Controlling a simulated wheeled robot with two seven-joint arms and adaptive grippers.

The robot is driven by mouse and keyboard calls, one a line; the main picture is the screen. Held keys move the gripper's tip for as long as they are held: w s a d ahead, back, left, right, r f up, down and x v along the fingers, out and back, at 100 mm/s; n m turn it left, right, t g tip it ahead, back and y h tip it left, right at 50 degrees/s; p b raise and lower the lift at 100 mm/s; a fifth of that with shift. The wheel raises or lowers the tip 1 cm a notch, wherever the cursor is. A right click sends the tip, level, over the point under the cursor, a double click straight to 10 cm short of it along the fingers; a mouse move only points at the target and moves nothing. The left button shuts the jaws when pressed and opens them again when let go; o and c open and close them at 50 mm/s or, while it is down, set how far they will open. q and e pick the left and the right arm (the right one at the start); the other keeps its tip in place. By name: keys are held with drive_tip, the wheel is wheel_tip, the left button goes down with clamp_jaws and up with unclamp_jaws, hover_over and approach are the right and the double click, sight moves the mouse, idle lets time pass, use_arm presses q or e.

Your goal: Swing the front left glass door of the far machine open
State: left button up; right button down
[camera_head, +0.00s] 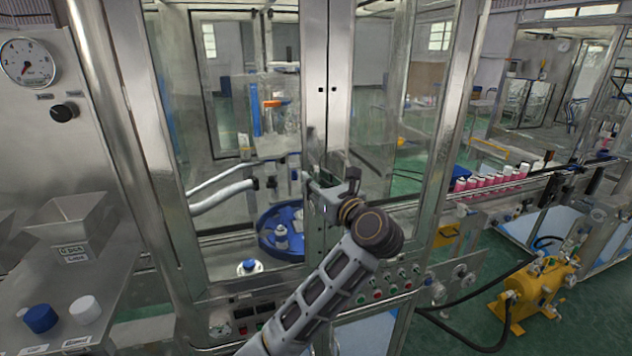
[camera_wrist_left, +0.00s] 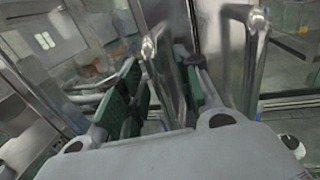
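The front left glass door (camera_head: 235,110) of the machine stands in front of my left arm in the head view. It looks shut against the right glass door (camera_head: 400,90), their steel frames meeting at the middle. My left gripper (camera_head: 322,186) is at that middle seam, partly hidden by its own wrist. In the left wrist view its green-padded fingers (camera_wrist_left: 163,95) stand apart on either side of an upright metal bar handle (camera_wrist_left: 168,80). Firm contact cannot be made out. A second bar handle (camera_wrist_left: 250,65) stands just right of the fingers. My right gripper is not in view.
Behind the glass is a blue round tray (camera_head: 268,238) with cans. Buttons (camera_head: 390,285) sit below the right door. At left is a steel bench with a blue cap (camera_head: 40,318) and a white cap (camera_head: 85,309). A yellow pump (camera_head: 540,290) stands at right.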

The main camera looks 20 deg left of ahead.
use_arm(q)
drive_tip(key=c, duration=0.7)
clamp_jaws()
